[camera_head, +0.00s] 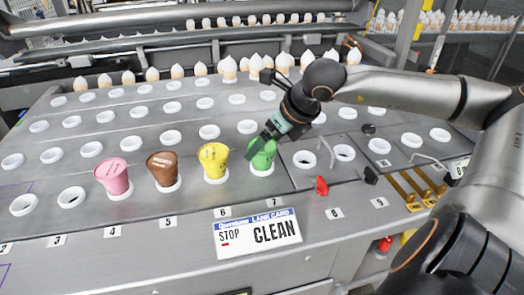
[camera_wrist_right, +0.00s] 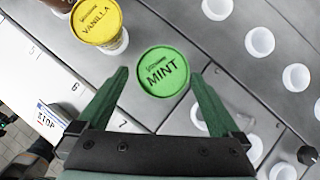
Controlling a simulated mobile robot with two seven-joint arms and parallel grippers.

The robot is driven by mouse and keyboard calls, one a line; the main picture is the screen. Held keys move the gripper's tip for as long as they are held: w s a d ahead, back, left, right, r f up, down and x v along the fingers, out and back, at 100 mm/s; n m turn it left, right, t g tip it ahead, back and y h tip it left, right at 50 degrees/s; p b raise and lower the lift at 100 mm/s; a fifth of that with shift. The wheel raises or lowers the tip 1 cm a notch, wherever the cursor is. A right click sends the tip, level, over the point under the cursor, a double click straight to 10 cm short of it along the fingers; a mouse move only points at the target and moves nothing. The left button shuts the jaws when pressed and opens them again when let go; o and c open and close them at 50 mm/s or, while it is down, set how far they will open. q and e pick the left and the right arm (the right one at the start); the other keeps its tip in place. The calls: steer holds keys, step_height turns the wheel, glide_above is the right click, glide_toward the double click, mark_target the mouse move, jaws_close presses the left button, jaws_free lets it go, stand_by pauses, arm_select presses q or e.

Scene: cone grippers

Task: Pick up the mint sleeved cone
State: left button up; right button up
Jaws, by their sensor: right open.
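The green mint sleeved cone (camera_head: 263,158) stands upright in a white ring holder at the front of the deck, above the number 7. In the right wrist view its round lid (camera_wrist_right: 165,72) reads "MINT". My right gripper (camera_head: 261,146) is at the mint cone, with its green fingers partly hiding it in the head view. In the right wrist view the gripper (camera_wrist_right: 160,76) is open, with one fingertip on each side of the lid and visible gaps between. I cannot tell how far down the fingers reach. My left gripper is not in view.
The yellow vanilla cone (camera_head: 213,160), brown cone (camera_head: 163,168) and pink cone (camera_head: 113,175) stand in a row to the left. Empty white ring holders (camera_head: 304,158) lie behind and right. A red knob (camera_head: 321,185) and lane card (camera_head: 258,233) are at the front.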

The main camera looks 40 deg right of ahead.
mark_target(262, 168)
steer(key=shift+w+f, duration=0.15)
steer(key=shift+f, duration=0.1)
steer(key=p, duration=0.3)
steer(key=shift+w+f, duration=0.2)
steer(key=shift+w, duration=0.15)
steer(key=shift+w+f+p, duration=0.1)
steer(key=shift+f+p, duration=0.05)
steer(key=shift+p, duration=0.3)
steer(key=x, duration=0.4)
steer(key=shift+d+f, duration=0.1)
steer(key=shift+f, duration=0.1)
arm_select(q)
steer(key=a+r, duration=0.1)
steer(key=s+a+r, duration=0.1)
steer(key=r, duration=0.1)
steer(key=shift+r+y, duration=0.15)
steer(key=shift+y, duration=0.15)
arm_select(e)
steer(key=c, duration=1.2)
